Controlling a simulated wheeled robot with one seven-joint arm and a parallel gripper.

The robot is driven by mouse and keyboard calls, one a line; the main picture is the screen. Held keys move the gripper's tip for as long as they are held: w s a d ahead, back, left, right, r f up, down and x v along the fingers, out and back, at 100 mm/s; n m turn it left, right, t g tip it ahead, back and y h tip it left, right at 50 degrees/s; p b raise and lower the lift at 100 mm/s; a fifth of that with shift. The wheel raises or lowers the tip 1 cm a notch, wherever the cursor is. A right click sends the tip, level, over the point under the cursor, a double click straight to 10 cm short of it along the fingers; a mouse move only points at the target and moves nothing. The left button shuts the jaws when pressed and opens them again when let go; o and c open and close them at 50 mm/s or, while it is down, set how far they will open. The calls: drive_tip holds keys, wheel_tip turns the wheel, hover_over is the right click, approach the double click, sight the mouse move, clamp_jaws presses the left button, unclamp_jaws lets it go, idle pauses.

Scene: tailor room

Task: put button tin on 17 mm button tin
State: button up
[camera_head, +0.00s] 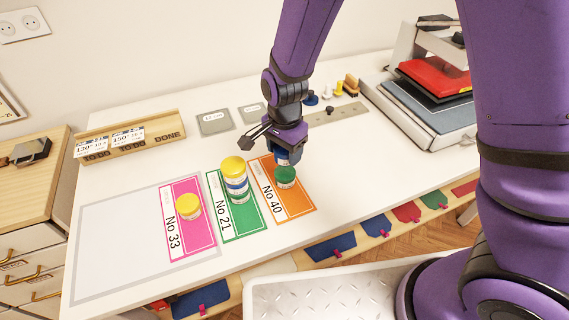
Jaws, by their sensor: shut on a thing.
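My gripper (284,150) points down over the orange No 40 card (296,204). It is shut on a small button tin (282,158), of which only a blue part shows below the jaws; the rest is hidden. A tin with a green lid (287,174) is directly below it on the orange card. I cannot tell whether the two touch. On the green No 21 card (244,221) stands a yellow-lidded stack of tins (235,178) with blue bands. A yellow-lidded tin (188,207) stands on the pink No 33 card (177,238). The size labels are unreadable.
A wooden holder (130,136) with tickets stands at the back left. Grey plates (214,122), a ruler (337,113) and stamps (351,84) lie behind my gripper. A heat press (430,100) stands at the right. The grey-framed area (115,230) at left is clear.

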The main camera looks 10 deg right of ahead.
sight(285, 172)
drive_tip(key=shift+f, duration=2.4)
drive_tip(key=shift+f, duration=0.15)
drive_tip(key=o, duration=1)
drive_tip(key=shift+c, duration=0.2)
wheel_tip(285, 172, up, 12)
drive_tip(key=shift+r, duration=0.15)
